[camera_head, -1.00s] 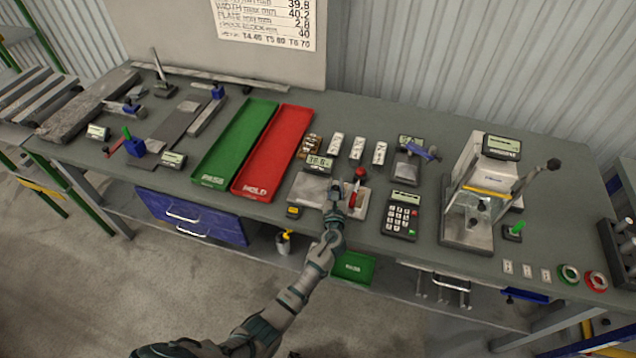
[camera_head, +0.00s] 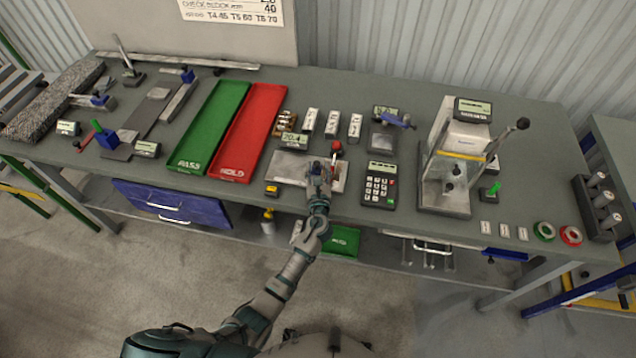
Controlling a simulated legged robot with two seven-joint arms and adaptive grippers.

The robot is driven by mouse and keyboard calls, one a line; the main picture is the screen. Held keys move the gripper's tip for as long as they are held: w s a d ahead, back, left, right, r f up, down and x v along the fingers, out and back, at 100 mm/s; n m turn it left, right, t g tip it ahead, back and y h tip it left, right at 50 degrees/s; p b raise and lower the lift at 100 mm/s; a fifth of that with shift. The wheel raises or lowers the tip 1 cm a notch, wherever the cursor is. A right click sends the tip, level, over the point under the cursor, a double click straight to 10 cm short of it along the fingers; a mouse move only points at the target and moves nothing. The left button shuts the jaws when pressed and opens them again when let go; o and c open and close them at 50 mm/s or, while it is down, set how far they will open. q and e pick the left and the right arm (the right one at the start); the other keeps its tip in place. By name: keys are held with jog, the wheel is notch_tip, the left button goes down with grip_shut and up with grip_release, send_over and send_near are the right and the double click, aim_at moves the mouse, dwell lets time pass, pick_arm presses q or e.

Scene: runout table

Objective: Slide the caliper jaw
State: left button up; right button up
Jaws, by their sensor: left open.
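A flat metal gauge plate (camera_head: 288,166) lies near the front middle of the bench. A small digital display (camera_head: 294,138) stands at its back edge, and a red-topped knob (camera_head: 336,146) at its right. This looks like the caliper; its jaw is too small and covered to make out. My left gripper (camera_head: 319,168) is over the plate's right part, left of and in front of the red knob. It is open; whether it touches the jaw cannot be told. My right gripper is out of view.
Green (camera_head: 211,128) and red (camera_head: 249,133) trays lie left of the plate. Several small blocks (camera_head: 332,124) stand behind it. A calculator (camera_head: 379,184) and a press-like stand (camera_head: 447,165) are to the right. The bench front edge runs just before the plate.

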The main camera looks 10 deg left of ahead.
pick_arm(q)
jog(key=s, duration=0.9)
jog(key=shift+d+f, duration=0.15)
jog(key=shift+d, duration=0.25)
jog(key=shift+d, duration=0.25)
jog(key=shift+s+a, duration=0.1)
jog(key=shift+a, duration=0.05)
